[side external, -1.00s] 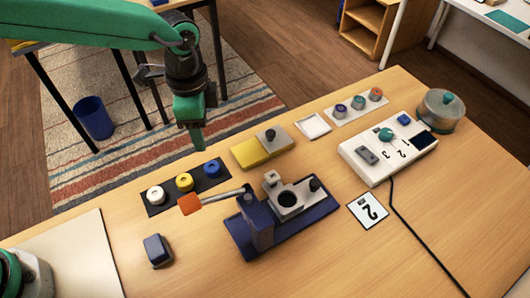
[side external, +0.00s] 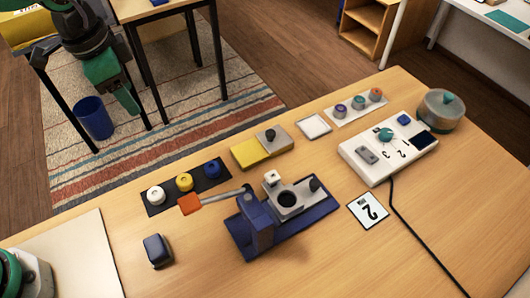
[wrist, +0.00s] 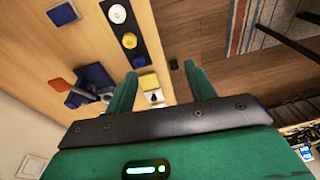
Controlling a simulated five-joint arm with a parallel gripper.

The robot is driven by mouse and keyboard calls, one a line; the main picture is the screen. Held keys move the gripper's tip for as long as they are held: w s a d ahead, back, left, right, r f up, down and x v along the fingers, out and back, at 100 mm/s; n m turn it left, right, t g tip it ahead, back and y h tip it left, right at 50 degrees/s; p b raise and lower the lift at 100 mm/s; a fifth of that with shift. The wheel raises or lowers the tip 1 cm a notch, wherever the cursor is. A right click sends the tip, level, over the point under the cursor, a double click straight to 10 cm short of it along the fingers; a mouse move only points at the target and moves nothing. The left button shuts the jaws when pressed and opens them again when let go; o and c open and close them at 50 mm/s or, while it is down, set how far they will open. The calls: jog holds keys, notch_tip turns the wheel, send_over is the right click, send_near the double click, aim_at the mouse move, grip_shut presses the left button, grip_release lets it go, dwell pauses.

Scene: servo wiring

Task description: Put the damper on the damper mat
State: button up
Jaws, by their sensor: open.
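Nothing in view is plainly labelled as the damper or the damper mat, and I cannot tell for certain which they are. A dark mat (side external: 205,190) bears a white (side external: 156,194), a yellow (side external: 184,181) and a blue (side external: 213,168) round part in a row. It also shows in the wrist view (wrist: 122,27). My gripper (side external: 127,103) is raised beyond the table's far edge. In the wrist view it (wrist: 161,76) is open and empty.
A blue fixture (side external: 288,228) with an orange-ended lever (side external: 190,204) stands mid-table. A dark blue block (side external: 157,250) is at left.

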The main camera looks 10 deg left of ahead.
jog(key=s+a+r+n+t, duration=0.3)
jog(key=s+a+n, duration=0.6)
jog(key=s+a, duration=0.5)
jog(key=shift+a+r+t+y, duration=0.15)
jog(key=shift+a+t+y, duration=0.3)
jog(key=shift+a, duration=0.8)
